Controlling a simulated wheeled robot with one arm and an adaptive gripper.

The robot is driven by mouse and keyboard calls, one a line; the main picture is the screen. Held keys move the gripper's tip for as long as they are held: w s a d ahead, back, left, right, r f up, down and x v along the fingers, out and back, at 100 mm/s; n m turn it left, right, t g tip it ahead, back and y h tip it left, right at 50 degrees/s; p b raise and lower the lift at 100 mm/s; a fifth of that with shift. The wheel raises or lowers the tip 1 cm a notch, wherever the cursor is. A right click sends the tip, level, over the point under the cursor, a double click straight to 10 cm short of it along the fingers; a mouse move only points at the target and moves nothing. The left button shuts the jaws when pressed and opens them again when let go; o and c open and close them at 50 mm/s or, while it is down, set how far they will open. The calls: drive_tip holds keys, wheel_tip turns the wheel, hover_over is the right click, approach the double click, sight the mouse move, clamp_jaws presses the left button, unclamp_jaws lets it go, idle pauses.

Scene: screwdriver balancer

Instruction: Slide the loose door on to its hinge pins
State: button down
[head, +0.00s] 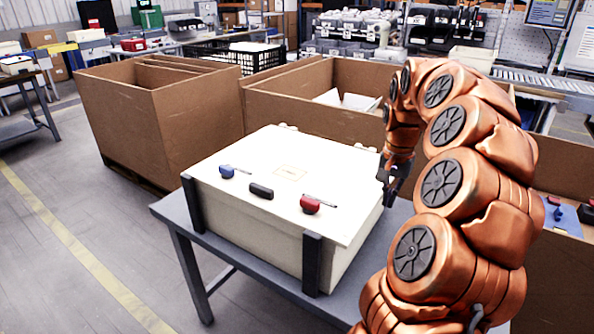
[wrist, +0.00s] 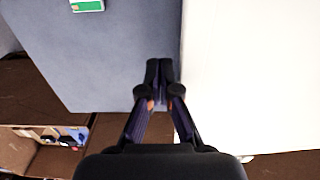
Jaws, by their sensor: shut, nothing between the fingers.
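I cannot make out a separate loose door or bare hinge pins in either view. A cream box (head: 265,228) with a flat top and black corner posts stands on a grey table (head: 172,212). Small light fittings (head: 284,127) show along its back edge; they may be hinge parts. My gripper (head: 389,199) is low beside the box's right side, shut and empty. In the wrist view my gripper (wrist: 159,70) has its fingertips together over the grey table (wrist: 100,60), just left of a white surface (wrist: 250,80), probably the box.
Large brown bins (head: 165,115) stand behind the table. A green and white card (wrist: 87,5) lies on the grey surface in the wrist view.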

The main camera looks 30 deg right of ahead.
drive_tip(key=shift+w+a, duration=0.35)
drive_tip(key=shift+w, duration=0.25)
drive_tip(key=shift+w+a, duration=0.3)
drive_tip(key=shift+w, duration=0.3)
drive_tip(key=shift+s, duration=0.1)
wheel_tip(320, 180, up, 7)
drive_tip(key=p, duration=0.1)
drive_tip(key=shift+s+d+p, duration=0.3)
drive_tip(key=shift+s, duration=0.15)
idle(0.6)
drive_tip(key=shift+a, duration=0.1)
